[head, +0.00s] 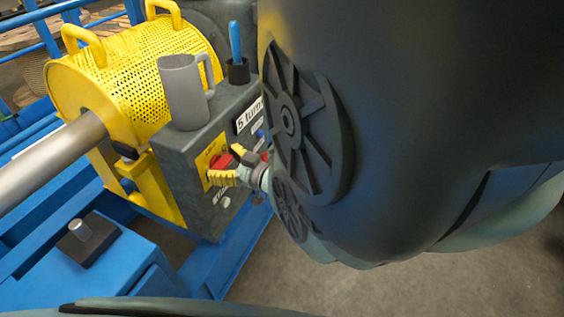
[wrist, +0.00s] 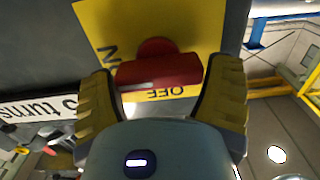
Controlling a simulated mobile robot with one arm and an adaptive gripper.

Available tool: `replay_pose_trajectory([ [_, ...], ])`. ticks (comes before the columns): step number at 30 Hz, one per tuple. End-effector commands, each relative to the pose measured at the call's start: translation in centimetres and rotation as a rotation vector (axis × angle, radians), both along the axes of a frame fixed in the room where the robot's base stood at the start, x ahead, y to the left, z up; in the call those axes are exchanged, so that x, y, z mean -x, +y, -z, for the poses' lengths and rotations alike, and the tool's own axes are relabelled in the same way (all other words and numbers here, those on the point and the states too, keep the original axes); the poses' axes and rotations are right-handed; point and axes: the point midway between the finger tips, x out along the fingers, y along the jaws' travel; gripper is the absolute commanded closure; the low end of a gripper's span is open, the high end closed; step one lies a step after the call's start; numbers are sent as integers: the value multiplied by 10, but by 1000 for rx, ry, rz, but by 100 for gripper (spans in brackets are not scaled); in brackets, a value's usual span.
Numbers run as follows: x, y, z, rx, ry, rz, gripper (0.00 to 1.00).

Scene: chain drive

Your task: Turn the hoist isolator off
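The hoist isolator is a red rotary handle (wrist: 160,72) on a yellow plate (wrist: 205,30) marked OFF and ON. In the wrist view the handle lies crosswise, with a pale mark on its left half. OFF is below it and ON to its left. In the head view the red handle (head: 220,160) is partly hidden behind my gripper (head: 233,165), on the front of a grey box (head: 180,150). My gripper (wrist: 163,78) is open, its yellow fingers beside the handle's two ends. I cannot tell whether they touch it.
A grey mug (head: 183,90) and a blue-handled tool (head: 235,42) in a black holder stand on the box. A yellow perforated guard (head: 130,75) and a metal shaft (head: 50,160) are behind it, left. A label reading turns (wrist: 35,108) is beside the plate.

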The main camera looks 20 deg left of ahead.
Motion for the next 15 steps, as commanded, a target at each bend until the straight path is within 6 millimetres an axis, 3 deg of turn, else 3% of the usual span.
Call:
replay_pose_trajectory([
  [1,1,0,0,0,0,-2,28],
  [10,1,0,0,-1,0,-2,59],
  [15,1,0,0,-1,-1,-2,62],
])
